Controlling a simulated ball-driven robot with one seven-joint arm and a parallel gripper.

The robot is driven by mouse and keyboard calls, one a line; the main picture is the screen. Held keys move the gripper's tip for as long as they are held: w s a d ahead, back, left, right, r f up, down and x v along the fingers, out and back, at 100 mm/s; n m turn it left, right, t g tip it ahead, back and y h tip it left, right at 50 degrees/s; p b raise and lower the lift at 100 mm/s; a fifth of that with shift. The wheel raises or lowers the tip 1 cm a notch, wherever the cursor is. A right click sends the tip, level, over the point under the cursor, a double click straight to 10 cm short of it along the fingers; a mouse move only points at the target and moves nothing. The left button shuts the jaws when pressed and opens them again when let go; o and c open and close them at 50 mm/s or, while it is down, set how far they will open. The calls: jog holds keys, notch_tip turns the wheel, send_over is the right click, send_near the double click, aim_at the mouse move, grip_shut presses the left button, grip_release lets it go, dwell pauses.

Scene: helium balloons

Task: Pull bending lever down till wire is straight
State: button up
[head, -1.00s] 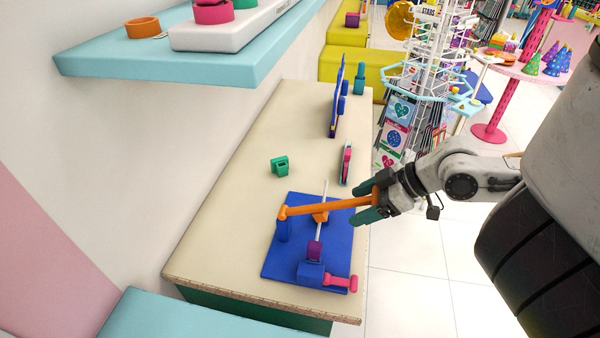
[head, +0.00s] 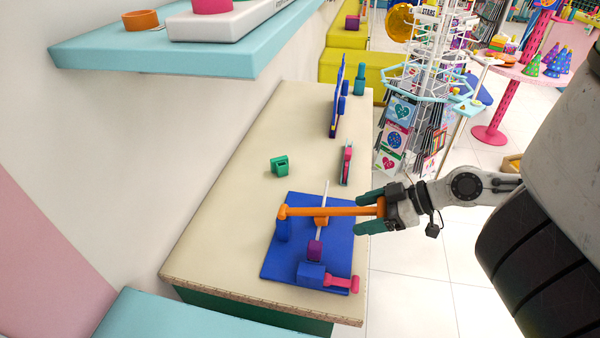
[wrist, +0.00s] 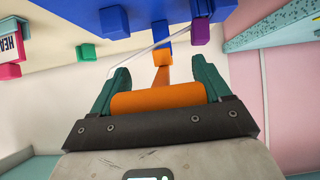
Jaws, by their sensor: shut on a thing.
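The orange bending lever (head: 335,211) runs from the top of a blue post (head: 283,228) on the blue base plate (head: 346,245) out over the plate's right edge. My gripper (head: 372,212) is shut on the lever's right end, its green fingers on either side. In the wrist view the orange lever end (wrist: 158,102) lies between the fingers. The thin pale wire (head: 325,195) passes by an orange block (head: 321,222) under the lever and runs to a purple block (head: 315,250). In the wrist view the wire (wrist: 137,55) looks bent near the blocks.
A pink handle (head: 342,282) sits on a blue block at the plate's front. A green block (head: 279,165) and a pink-and-green item (head: 346,165) stand farther back on the bench (head: 222,225). A light blue shelf (head: 150,68) overhangs the left. A wire rack (head: 430,80) stands behind my arm.

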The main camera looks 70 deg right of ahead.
jog(key=shift+f, duration=0.35)
jog(key=f+t+b, duration=0.1)
jog(key=b, duration=0.2)
jog(key=shift+s+f, duration=0.15)
jog(key=shift+f, duration=0.15)
notch_tip(320, 180, down, 2)
jog(key=b, duration=0.2)
jog(key=t+b, duration=0.1)
jog(key=b, duration=0.2)
jog(key=shift+s+d+f+t, duration=0.1)
jog(key=shift+s+t, duration=0.05)
jog(key=shift+t, duration=0.15)
jog(key=shift+f, duration=0.1)
jog(key=shift+b, duration=0.35)
dwell(0.4)
